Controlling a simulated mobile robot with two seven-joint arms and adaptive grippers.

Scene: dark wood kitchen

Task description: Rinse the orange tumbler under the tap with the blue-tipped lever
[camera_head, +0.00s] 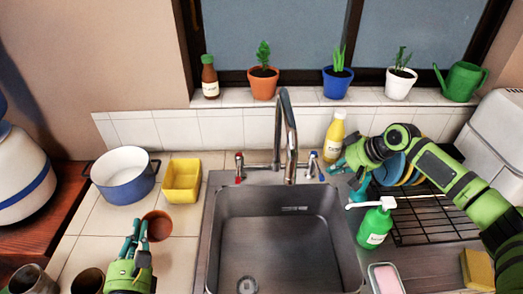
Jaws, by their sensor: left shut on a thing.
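The orange tumbler (157,226) is on the tiled counter left of the sink, with its dark open mouth visible. My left gripper (135,236) is shut on its left side. The tap (287,130) rises behind the sink (280,240). The blue-tipped lever (313,160) is at the tap's right and a red-tipped lever (239,165) at its left. My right gripper (347,176) is right of the blue-tipped lever, apart from it; its fingers look spread and empty. No water shows from the tap.
A blue pot (123,183) and yellow container (181,187) stand behind the tumbler. A green soap bottle (375,228), yellow bottle (334,135) and dish rack (430,215) are near my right arm. Dark cups (88,281) stand at front left. The sink basin is clear.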

